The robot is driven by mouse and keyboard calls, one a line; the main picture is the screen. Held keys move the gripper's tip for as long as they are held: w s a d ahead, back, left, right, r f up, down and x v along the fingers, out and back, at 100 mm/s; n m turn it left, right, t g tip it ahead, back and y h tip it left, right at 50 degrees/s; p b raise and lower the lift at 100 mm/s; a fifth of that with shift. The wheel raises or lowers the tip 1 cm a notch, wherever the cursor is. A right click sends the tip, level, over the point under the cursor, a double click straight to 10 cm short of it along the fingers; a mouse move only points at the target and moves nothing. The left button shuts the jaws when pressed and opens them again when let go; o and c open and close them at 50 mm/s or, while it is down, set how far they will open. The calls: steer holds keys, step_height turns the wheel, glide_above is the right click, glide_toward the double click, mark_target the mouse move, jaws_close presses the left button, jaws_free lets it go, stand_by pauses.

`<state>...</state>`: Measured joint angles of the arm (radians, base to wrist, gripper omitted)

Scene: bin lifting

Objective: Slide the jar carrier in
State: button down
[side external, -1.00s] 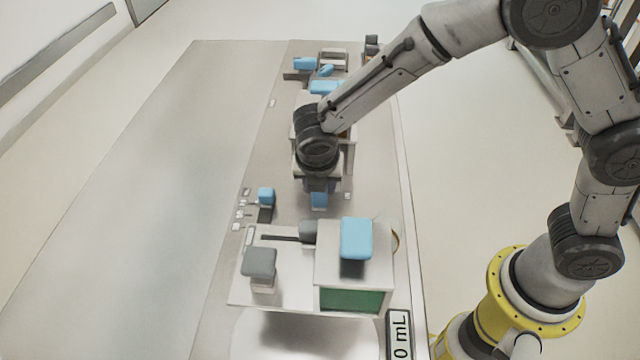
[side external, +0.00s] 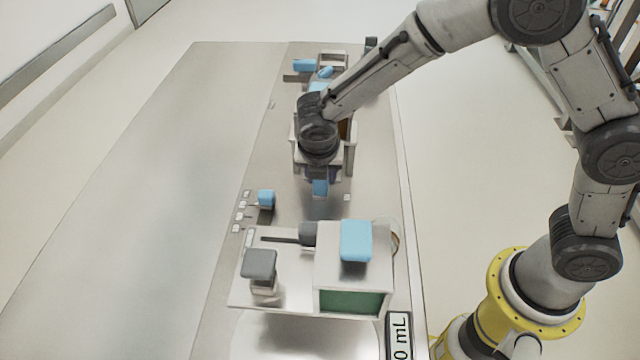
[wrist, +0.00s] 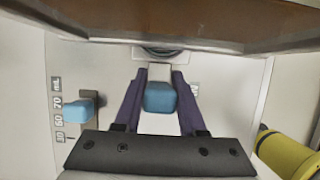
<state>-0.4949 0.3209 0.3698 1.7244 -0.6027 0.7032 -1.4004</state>
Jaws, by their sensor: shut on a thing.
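My gripper (side external: 320,175) points down over the bench, in the middle of the side view. In the wrist view its two dark purple fingers (wrist: 160,78) close on either side of a blue handle (wrist: 160,98). The blue handle also shows below my wrist in the side view (side external: 320,188). I take it to be the jar carrier's handle. A pale block joins it at its far end, beside a dark round part. The rest of the carrier is hidden by my gripper and by a brown-fronted white housing (wrist: 170,28) just beyond.
A white box with a blue top block (side external: 356,240) and green front stands nearer, beside a grey knob (side external: 259,263). A small blue lever (side external: 266,198) by printed labels is left of my gripper. More blue-handled equipment (side external: 304,65) stands at the back. The left bench is clear.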

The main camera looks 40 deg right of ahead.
steer(key=shift+w+d+r, duration=0.1)
steer(key=shift+w+d, duration=0.15)
steer(key=shift+c, duration=2.4)
jaws_free()
steer(key=shift+s, duration=0.1)
steer(key=v, duration=1.3)
steer(key=shift+r, duration=0.35)
steer(key=shift+s+a, duration=0.1)
steer(key=shift+a, duration=0.05)
